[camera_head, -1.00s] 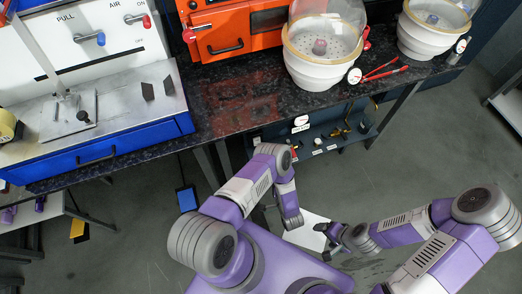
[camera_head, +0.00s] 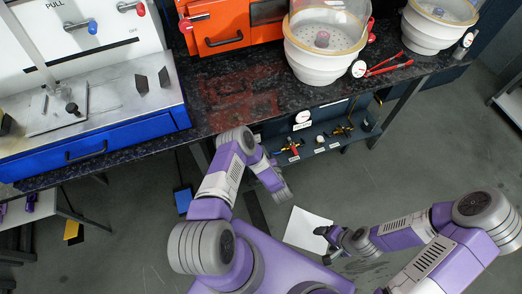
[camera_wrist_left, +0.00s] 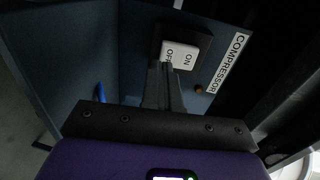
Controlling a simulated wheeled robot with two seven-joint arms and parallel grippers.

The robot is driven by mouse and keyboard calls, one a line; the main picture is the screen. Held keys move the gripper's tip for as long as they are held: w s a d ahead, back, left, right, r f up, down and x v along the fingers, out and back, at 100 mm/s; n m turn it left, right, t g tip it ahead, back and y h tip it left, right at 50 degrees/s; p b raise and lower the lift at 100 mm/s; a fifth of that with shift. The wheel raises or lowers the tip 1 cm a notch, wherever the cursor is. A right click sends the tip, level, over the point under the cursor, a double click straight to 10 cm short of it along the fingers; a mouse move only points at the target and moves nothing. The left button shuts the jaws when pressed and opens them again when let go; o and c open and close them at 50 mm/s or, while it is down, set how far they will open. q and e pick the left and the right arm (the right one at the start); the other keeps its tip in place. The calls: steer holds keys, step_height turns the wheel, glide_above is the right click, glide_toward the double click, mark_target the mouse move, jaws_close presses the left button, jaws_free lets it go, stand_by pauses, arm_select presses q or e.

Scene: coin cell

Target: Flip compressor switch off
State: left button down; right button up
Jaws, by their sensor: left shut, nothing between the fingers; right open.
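The compressor switch (camera_wrist_left: 186,54) is a white rocker marked ON and OFF in a dark frame, in the left wrist view. A white COMPRESSOR label (camera_wrist_left: 228,62) is beside it on the blue panel. My left gripper (camera_wrist_left: 160,68) is shut and empty, its fingertips overlapping the lower left of the rocker by the OFF marking. I cannot tell whether they touch it. In the head view my left arm reaches toward the bench and its fingertips are not clear; I cannot make out the switch there. My right gripper (camera_head: 324,243) is open and empty, low over the floor.
A dark stone bench (camera_head: 235,90) carries an orange oven (camera_head: 222,25) and white domed vessels (camera_head: 325,65). Gauges and valves (camera_head: 318,138) sit on a panel under the bench. A white sheet (camera_head: 305,228) is near my right gripper. The open floor (camera_head: 420,150) at right is clear.

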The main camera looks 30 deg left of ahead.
arm_select(q)
steer(key=shift+b+x, duration=0.3)
steer(key=shift+x, duration=0.9)
steer(key=shift+w, duration=0.1)
steer(key=shift+w+f, duration=0.1)
steer(key=shift+f, duration=0.05)
steer(key=shift+a+f+p, duration=0.1)
steer(key=shift+a+p, duration=0.05)
steer(key=shift+p, duration=0.15)
steer(key=s+d+f+p, duration=0.2)
steer(key=s+d, duration=0.7)
steer(key=d, duration=0.1)
steer(key=shift+d+f, duration=0.15)
steer(key=shift+d, duration=0.1)
